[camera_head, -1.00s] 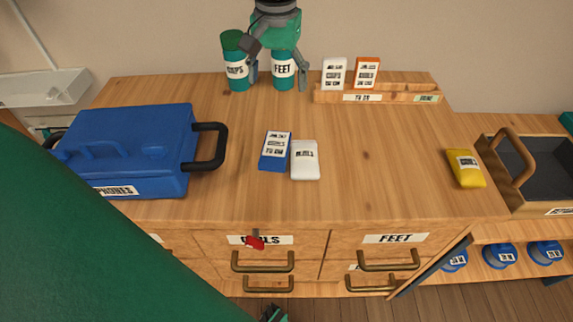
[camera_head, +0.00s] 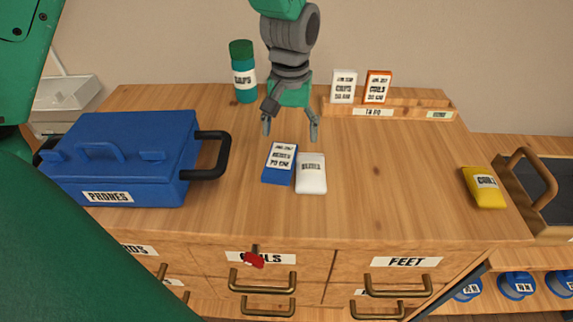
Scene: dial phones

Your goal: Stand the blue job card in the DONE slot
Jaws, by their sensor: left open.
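The blue job card (camera_head: 279,164), with a white printed label, lies on the wooden worktop, touching or nearly touching a white labelled item (camera_head: 311,173) on its right. My left gripper (camera_head: 290,128) comes down from the top of the head view, open and empty, with its fingertips just behind and above the blue card. The wooden card rack (camera_head: 408,112) stands at the back right. A white card (camera_head: 343,87) and an orange card (camera_head: 377,87) stand at its TO DO end. My right gripper is not in view.
A blue PHONES case (camera_head: 130,150) with a black handle stands at left. A teal canister (camera_head: 243,75) stands behind the gripper. A yellow item (camera_head: 484,187) lies near the right edge, beside a wooden tote (camera_head: 515,200). The worktop right of the white item is clear.

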